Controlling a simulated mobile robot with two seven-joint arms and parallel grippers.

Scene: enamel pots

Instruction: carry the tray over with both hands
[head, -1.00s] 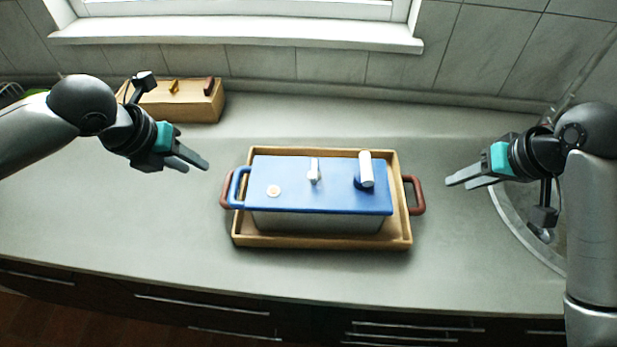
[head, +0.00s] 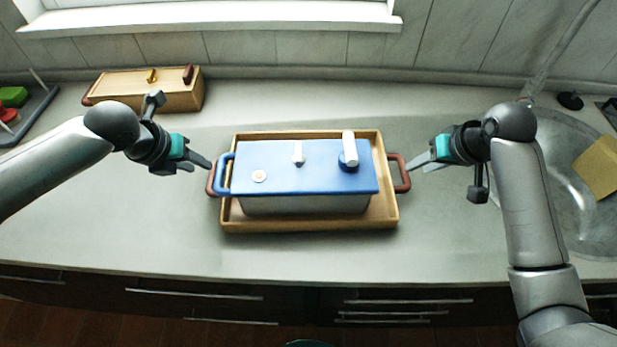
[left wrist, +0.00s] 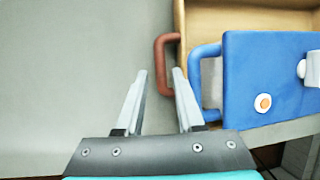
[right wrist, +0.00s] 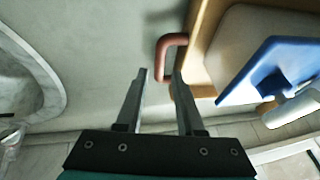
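The wooden tray (head: 310,227) lies on the counter with a red-brown handle at each end. A blue-lidded pot (head: 310,170) sits in it, with white knobs on the lid and a blue handle at its left end. My left gripper (head: 208,167) is open and empty at the tray's left handle (left wrist: 163,65); in the left wrist view (left wrist: 160,75) the handle lies just beyond the fingertips. My right gripper (head: 412,167) is open and empty at the tray's right handle (head: 401,173). In the right wrist view (right wrist: 161,75) that handle (right wrist: 163,55) is just ahead of the fingertips.
A wooden box (head: 150,92) stands at the back left, beside a dark rack (head: 30,115) with coloured items. A round sink (head: 570,170) with a tan board (head: 600,168) is at the right. The counter in front of the tray is clear.

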